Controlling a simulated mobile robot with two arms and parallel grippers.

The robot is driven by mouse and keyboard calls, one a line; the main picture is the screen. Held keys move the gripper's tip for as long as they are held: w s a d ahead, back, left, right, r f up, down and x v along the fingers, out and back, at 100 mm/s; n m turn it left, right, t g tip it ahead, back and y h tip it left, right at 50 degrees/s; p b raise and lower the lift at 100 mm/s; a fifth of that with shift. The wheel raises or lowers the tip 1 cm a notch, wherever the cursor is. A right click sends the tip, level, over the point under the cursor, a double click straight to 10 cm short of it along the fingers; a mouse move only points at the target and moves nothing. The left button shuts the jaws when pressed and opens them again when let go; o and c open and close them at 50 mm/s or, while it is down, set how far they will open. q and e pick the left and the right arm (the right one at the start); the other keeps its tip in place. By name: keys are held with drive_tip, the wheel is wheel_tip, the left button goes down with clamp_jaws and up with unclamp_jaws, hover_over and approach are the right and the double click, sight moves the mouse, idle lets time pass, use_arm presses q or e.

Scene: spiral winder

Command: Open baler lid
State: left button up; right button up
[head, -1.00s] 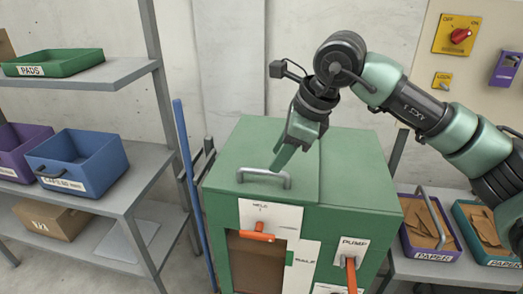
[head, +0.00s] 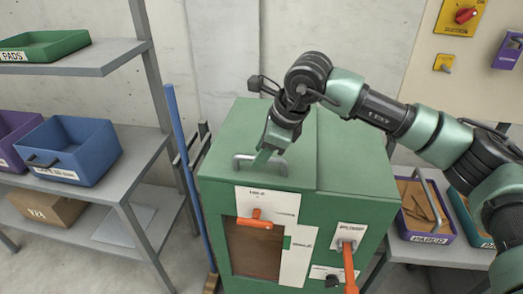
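The green baler (head: 345,180) stands in the middle of the head view, with its lid (head: 230,135) lying flat and closed on top. A grey bar handle (head: 243,165) sits near the lid's front edge. My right gripper (head: 264,157) points down at the handle, its fingers at or just behind the bar. I cannot tell whether the fingers touch or grip the bar, because they overlap it in the picture. My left gripper is not in view.
The baler's front has an orange latch handle (head: 255,222) and an orange pump lever (head: 349,265). A grey shelf (head: 100,178) with a blue bin (head: 72,152) stands at the left. A purple paper bin (head: 428,238) sits at the right. The wall is close behind.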

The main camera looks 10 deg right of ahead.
clamp_jaws()
drive_tip(key=shift+r, duration=0.1)
idle(1.2)
